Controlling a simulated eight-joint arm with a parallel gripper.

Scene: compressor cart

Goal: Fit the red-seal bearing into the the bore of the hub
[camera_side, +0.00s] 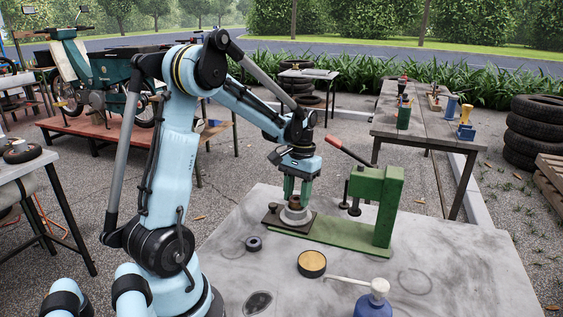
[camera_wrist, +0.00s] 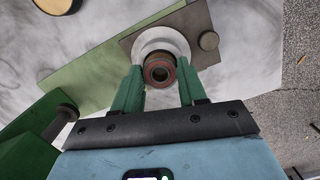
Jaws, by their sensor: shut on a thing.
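My gripper (camera_side: 297,198) points down over the hub, its green fingers shut on the red-seal bearing. The bearing (camera_wrist: 159,71) shows between the fingertips (camera_wrist: 160,67) in the wrist view as a brownish-red ring with a dark centre. In the side view the bearing (camera_side: 294,202) is partly hidden by the fingers. The pale grey round hub (camera_side: 296,216) sits on a dark plate on the green press base. In the wrist view the hub (camera_wrist: 151,42) lies just beyond the bearing, which covers its bore. I cannot tell whether the bearing touches the hub.
The green press (camera_side: 387,207) with a red-handled lever stands right of the hub. A dark ring (camera_side: 254,243), a tin of yellowish paste (camera_side: 312,264) and a blue bottle with a white top (camera_side: 374,301) stand on the grey table (camera_side: 450,275). The table's right side is mostly clear.

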